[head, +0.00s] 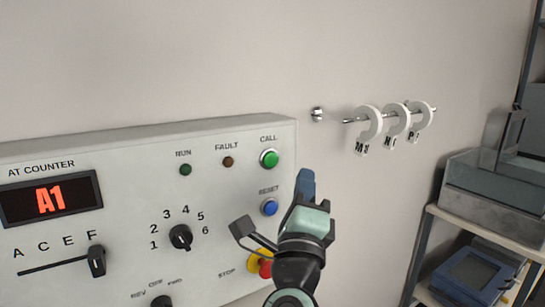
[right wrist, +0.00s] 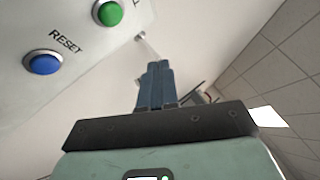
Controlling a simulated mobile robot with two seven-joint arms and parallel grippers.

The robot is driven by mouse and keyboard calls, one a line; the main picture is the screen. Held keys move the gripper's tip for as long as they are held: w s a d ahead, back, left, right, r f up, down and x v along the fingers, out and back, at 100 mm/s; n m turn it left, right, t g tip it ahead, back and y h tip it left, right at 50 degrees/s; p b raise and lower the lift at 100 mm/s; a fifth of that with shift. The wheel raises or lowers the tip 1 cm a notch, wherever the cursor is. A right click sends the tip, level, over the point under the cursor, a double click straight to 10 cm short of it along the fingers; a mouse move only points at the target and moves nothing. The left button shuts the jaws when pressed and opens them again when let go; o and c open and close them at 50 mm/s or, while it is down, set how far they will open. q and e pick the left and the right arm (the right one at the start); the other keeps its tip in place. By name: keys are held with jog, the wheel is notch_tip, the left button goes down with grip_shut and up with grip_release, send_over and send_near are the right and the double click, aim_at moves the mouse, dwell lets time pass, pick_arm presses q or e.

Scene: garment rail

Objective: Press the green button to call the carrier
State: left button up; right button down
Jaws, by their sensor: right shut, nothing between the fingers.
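The green CALL button (head: 269,158) is at the top right of the white control panel (head: 120,150) in the head view. It also shows at the top of the right wrist view (right wrist: 108,13). My right gripper (head: 306,180) is shut and empty. In the head view its blue fingertips appear just right of the panel's edge, below and to the right of the green button. In the right wrist view the fingers (right wrist: 155,80) are together and apart from the button. My left gripper is not in view.
The blue RESET button (head: 269,207) sits below the green one. A red stop button (head: 265,268) is partly hidden by my right arm. White tags (head: 397,123) hang on a wall rod. A shelf (head: 480,225) with bins stands at right.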

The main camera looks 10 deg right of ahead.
aim_at(271, 159)
pick_arm(q)
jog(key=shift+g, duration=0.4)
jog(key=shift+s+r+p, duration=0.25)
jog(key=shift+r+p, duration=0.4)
jog(key=shift+p, duration=0.05)
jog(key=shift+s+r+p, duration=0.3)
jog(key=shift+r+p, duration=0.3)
jog(key=shift+p, duration=0.15)
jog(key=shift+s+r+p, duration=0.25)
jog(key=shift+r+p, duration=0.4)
jog(key=shift+p, duration=0.05)
pick_arm(e)
jog(key=shift+w+a, duration=0.4)
jog(key=shift+w, duration=0.75)
jog(key=shift+w+a, duration=0.45)
jog(key=shift+w, duration=0.7)
jog(key=shift+w+a, duration=0.4)
jog(key=shift+w, duration=0.75)
jog(key=shift+w, duration=0.1)
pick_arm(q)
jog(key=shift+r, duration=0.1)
pick_arm(e)
jog(key=shift+w+a, duration=0.15)
jog(key=shift+w, duration=0.15)
